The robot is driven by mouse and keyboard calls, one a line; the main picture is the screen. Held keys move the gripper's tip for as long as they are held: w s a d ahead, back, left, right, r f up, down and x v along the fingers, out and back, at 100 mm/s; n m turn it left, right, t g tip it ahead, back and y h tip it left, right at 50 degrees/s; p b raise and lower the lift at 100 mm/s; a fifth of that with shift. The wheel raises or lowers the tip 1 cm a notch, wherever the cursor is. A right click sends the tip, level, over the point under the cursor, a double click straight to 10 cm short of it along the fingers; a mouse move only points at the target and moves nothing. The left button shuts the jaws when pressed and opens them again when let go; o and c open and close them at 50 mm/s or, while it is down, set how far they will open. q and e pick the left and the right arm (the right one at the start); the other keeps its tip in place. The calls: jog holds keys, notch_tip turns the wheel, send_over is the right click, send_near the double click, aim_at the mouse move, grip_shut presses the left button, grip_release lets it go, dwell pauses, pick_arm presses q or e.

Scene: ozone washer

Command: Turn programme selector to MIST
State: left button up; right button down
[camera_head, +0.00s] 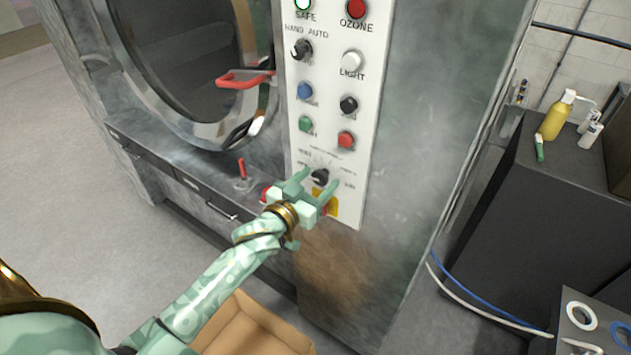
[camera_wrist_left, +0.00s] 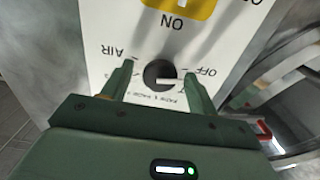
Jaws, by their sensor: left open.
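The programme selector (camera_head: 320,177) is a small black knob low on the white control panel (camera_head: 312,95). In the left wrist view the selector (camera_wrist_left: 160,74) shows close up, with the panel lettering upside down. OFF and AIR can be read beside it; the MIST label cannot be made out, nor can the exact setting. My left gripper (camera_head: 317,182) is open at the panel. In the left wrist view my left gripper (camera_wrist_left: 159,72) has one finger on each side of the knob, with gaps visible. My right gripper is not in view.
Other knobs and coloured buttons sit above the selector, including a HAND/AUTO switch (camera_head: 301,49). A yellow plate (camera_head: 331,203) lies just below it. A red-handled latch (camera_head: 243,79) projects from the round door at left. A cardboard box (camera_head: 255,330) stands on the floor below.

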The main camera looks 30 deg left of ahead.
pick_arm(q)
jog(key=c, duration=1)
jog(key=m+p, duration=0.2)
jog(key=m, duration=0.1)
jog(key=shift+r+m, duration=0.1)
jog(key=shift+m, duration=0.3)
jog(key=shift+m+p, duration=0.35)
jog(key=shift+m, duration=1.65)
jog(key=o, duration=1)
